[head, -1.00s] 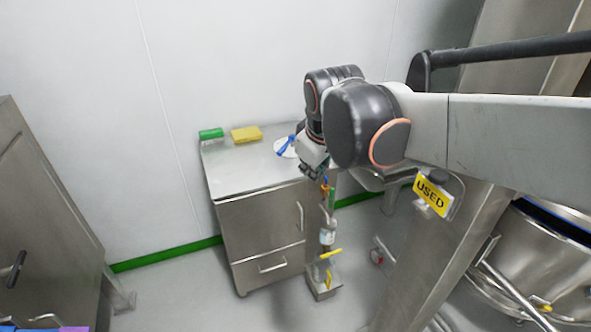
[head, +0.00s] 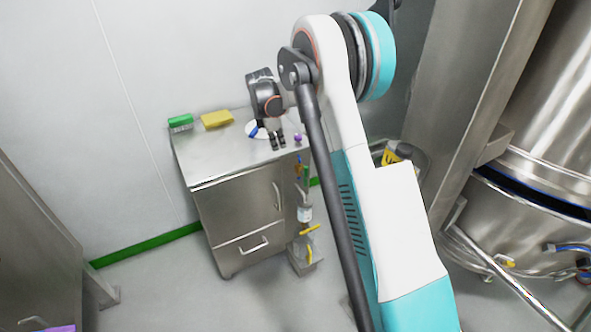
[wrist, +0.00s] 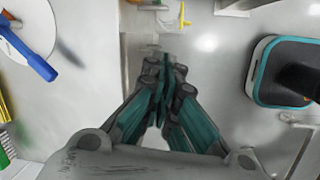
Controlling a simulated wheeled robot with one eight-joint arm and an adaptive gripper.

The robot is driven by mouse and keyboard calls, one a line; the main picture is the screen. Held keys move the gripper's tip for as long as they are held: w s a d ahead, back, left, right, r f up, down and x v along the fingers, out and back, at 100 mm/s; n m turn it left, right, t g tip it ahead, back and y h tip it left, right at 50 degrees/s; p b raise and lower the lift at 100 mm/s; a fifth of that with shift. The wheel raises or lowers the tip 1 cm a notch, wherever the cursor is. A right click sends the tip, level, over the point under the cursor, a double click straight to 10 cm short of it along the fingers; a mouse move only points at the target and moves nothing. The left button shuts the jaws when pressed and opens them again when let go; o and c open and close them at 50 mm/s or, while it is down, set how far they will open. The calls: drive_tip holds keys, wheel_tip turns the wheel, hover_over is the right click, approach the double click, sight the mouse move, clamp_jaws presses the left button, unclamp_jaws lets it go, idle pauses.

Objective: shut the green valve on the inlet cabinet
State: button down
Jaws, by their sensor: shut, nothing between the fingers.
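The steel cabinet (head: 238,213) stands against the wall in the head view. Fittings run down its right side. A small upright green handle (head: 306,173) is near the top of them, with a small red part (head: 299,160) beside it; its exact angle is too small to tell. My gripper (head: 278,145) is over the right part of the cabinet top, above and left of the green handle and apart from it. In the wrist view my gripper (wrist: 164,68) is shut and empty, its fingers together. I cannot make out the green handle there.
On the cabinet top are a green brush (head: 180,121), a yellow sponge (head: 216,119) and a blue-handled tool (wrist: 36,62) by a white disc (wrist: 12,40). Yellow handles (head: 310,229) sit lower on the fittings. A large steel vessel (head: 530,210) stands right.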

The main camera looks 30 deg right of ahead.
wheel_tip(320, 180, down, 9)
drive_tip(key=w+d+n+g, duration=0.1)
drive_tip(key=w+d+n, duration=0.1)
drive_tip(key=w, duration=0.1)
drive_tip(key=b, duration=0.4)
approach(304, 175)
drive_tip(key=shift+n, duration=0.3)
drive_tip(key=shift+s+a+f, duration=0.1)
drive_tip(key=shift+a+f, duration=0.1)
drive_tip(key=shift+f, duration=0.75)
drive_tip(key=shift+s+a+f, duration=0.1)
drive_tip(key=shift+a+f, duration=0.1)
drive_tip(key=shift+f, duration=0.8)
drive_tip(key=shift+a+f, duration=0.2)
drive_tip(key=shift+f, duration=0.75)
drive_tip(key=shift+s+d+r, duration=0.1)
drive_tip(key=shift+r, duration=0.05)
drive_tip(key=shift+d, duration=0.1)
drive_tip(key=shift+r+y, duration=0.1)
drive_tip(key=shift+y, duration=0.2)
